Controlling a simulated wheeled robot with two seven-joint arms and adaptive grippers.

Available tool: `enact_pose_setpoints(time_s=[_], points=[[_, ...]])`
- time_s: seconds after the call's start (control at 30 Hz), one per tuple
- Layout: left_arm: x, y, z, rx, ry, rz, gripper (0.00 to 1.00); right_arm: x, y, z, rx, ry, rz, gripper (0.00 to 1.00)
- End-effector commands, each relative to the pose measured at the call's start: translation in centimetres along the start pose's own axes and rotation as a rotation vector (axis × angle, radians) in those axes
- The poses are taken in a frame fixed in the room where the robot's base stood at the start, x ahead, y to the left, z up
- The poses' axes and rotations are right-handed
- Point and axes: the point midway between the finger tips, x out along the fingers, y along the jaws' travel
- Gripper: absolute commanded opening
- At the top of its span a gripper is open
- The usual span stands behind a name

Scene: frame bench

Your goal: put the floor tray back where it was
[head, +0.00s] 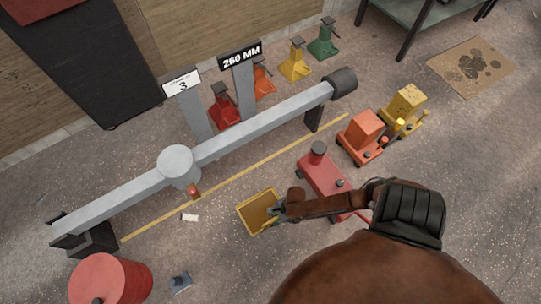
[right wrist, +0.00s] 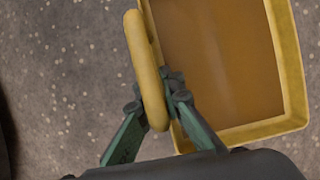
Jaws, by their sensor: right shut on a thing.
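The floor tray (head: 243,222) is a shallow yellow tray with a brown inside, near the middle of the head view. It also shows large in the right wrist view (right wrist: 291,60), with a rounded yellow handle bar (right wrist: 143,55) along its left side. My right gripper (head: 281,209) is at the tray's right edge in the head view. In the right wrist view its green fingers (right wrist: 163,98) are shut on the handle. I cannot tell whether the tray touches the floor. My left gripper is not in view.
A long grey beam (head: 255,128) with a yellow floor strip (head: 235,180) lies beyond the tray. A red jack (head: 323,175), an orange machine (head: 362,138) and a yellow one (head: 404,108) stand to the right. A red drum (head: 125,278) stands lower left. A stained mat (head: 450,62) lies upper right.

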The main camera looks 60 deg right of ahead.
Motion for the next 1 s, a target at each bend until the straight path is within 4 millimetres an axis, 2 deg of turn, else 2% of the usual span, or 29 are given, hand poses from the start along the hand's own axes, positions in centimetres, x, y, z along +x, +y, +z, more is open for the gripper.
enact_pose_setpoints(time_s=[0.4,0.43,0.7,1.0], points=[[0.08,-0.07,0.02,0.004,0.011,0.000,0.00,0.31,-0.13,-0.03,0.000,-0.002,-0.003,0.00],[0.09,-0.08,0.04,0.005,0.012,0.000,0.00,0.35,-0.04,-0.15,0.000,0.000,-0.001,0.07],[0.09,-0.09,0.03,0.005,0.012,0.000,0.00,0.30,-0.04,-0.13,-0.001,0.000,-0.001,0.25],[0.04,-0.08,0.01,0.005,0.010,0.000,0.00,0.09,-0.06,-0.04,-0.001,-0.001,-0.002,0.25]])
